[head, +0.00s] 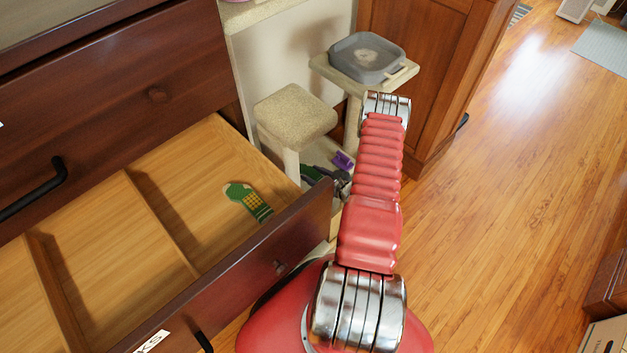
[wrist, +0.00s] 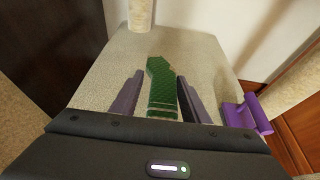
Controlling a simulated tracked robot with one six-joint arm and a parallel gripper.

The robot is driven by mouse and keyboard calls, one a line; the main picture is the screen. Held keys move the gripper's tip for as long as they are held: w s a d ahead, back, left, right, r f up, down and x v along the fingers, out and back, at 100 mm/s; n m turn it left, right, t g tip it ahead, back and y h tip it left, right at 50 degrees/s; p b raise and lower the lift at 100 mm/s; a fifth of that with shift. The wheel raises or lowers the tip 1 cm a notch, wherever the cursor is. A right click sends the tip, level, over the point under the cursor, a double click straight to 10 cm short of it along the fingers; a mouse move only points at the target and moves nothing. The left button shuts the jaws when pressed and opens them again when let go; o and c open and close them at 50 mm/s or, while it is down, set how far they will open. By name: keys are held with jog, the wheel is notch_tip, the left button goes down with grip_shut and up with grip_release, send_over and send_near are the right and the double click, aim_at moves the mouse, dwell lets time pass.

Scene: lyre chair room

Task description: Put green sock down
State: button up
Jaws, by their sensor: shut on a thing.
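A dark green sock (wrist: 162,90) lies between the two fingers of my gripper (wrist: 160,98) in the wrist view, and the gripper is shut on it. The sock is over a beige carpeted surface (wrist: 205,62), the base of the cat tree; I cannot tell whether it touches it. In the head view my gripper (head: 338,180) is low beside the cat tree, mostly hidden by my red arm and the drawer front. A second green sock with a yellow pattern (head: 250,202) lies in the right compartment of the open drawer (head: 190,150).
The cat tree has a beige upper perch (head: 296,112) and a platform with a grey tray (head: 366,58). A purple object (wrist: 248,116) is right of my gripper. A wooden cabinet (head: 425,60) stands behind. The wooden floor (head: 490,200) at right is clear.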

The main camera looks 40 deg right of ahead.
jog(key=shift+f, duration=0.3)
jog(key=shift+f, duration=1.95)
jog(key=o, duration=1)
jog(key=v, duration=1.2)
